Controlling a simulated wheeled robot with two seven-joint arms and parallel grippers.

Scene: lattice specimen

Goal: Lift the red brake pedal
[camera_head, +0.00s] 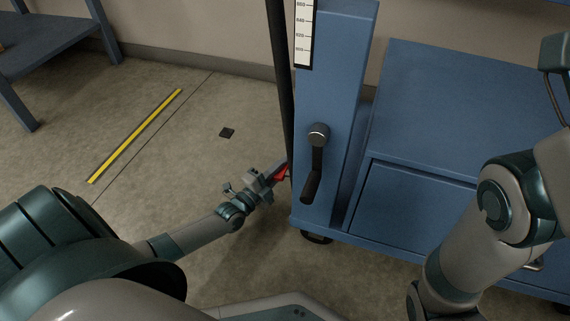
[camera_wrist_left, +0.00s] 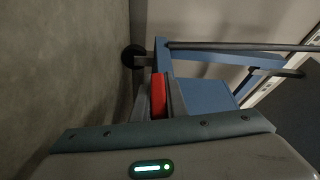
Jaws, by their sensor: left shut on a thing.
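The red brake pedal (camera_head: 281,173) shows as a small red piece low at the left side of the blue column, partly hidden by my left gripper. My left gripper (camera_head: 274,176) reaches in from the left and is shut on the pedal. In the left wrist view the red pedal (camera_wrist_left: 158,95) stands just beyond the wrist housing, beside a grey finger. My right arm comes in from the right; its gripper is out of view.
A blue column (camera_head: 335,70) carries a black crank handle (camera_head: 314,170) and a white scale (camera_head: 303,35). A blue cabinet (camera_head: 470,120) stands at the right. A caster (camera_head: 317,238) sits under the column. Open floor with a yellow strip (camera_head: 135,135) lies at the left.

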